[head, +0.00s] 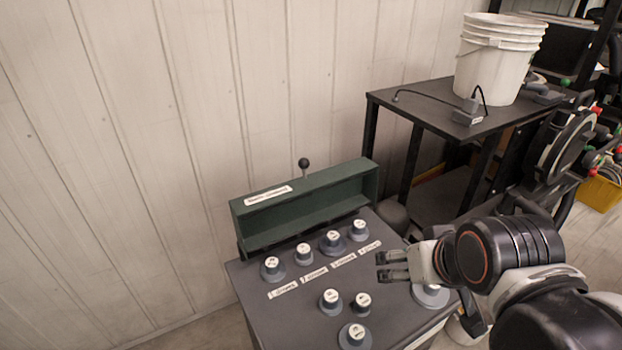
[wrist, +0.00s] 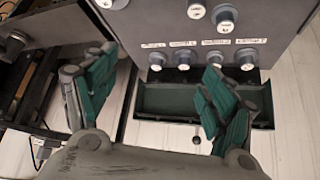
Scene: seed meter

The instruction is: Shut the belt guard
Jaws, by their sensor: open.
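A dark green, open-fronted hinged cover, which looks like the belt guard (head: 312,205), stands raised along the back edge of the grey console (head: 300,322). It has a white label, too small to read, and a black ball knob (head: 304,163) on a short stem above it. In the wrist view the green cover (wrist: 165,101) lies beyond the console's edge, partly hidden by a finger. My gripper (head: 383,266) is open and empty above the right side of the console, in front of and apart from the cover. Its spread fingers also show in the wrist view (wrist: 158,85).
Several labelled grey dials (head: 331,240) stand up from the console top, some close to my gripper. A black table (head: 420,95) with stacked white buckets (head: 497,60) and a cabled plug stands behind on the right. A panelled wall is close behind the console.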

